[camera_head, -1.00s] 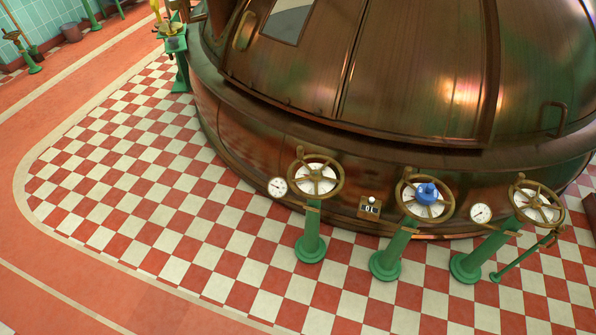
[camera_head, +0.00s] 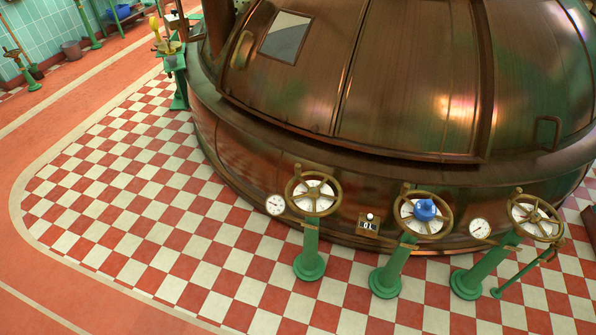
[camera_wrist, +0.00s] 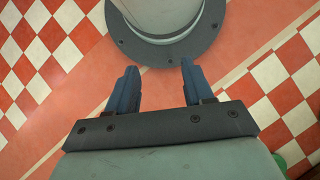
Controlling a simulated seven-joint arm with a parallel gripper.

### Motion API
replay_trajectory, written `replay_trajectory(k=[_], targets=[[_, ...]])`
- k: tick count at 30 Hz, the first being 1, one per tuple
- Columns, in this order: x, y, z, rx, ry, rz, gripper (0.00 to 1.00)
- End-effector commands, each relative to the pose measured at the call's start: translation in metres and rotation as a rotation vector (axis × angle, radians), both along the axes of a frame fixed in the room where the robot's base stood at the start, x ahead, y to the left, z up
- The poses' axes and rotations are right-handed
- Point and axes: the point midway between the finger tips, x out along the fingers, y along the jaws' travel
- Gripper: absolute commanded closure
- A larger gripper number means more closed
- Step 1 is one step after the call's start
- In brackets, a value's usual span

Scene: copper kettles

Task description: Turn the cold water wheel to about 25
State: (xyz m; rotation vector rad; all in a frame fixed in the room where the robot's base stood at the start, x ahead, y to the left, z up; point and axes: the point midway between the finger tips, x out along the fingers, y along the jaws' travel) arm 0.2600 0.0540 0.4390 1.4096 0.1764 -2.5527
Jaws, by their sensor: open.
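Three bronze spoked handwheels with white faces stand on green pedestals in front of the copper kettle. The middle wheel (camera_head: 445,232) has a blue hub (camera_head: 425,210); I take it as the cold water wheel from its colour, as no label is readable. The left wheel (camera_head: 293,196) and right wheel (camera_head: 514,221) show no blue hub. My gripper (camera_wrist: 159,68) is open and empty in the wrist view, pointed at the floor. It does not show in the head view, and no wheel shows in the wrist view.
A small counter box (camera_head: 368,224) with unclear digits sits left of the middle wheel. Round gauges stand beside the left wheel (camera_head: 275,205) and right wheel (camera_head: 480,228). The copper kettle (camera_head: 400,100) rises behind. The checkered floor (camera_head: 130,200) at left is clear.

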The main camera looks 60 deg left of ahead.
Motion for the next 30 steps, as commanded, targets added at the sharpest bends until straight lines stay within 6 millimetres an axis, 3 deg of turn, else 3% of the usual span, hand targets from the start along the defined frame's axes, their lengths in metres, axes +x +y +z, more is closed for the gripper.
replay_trajectory(k=[17,30], targets=[[0.03,0.115,0.005,0.043,-0.093,0.362,0.48],[0.036,0.242,-0.001,0.096,-0.172,0.642,0.48]])
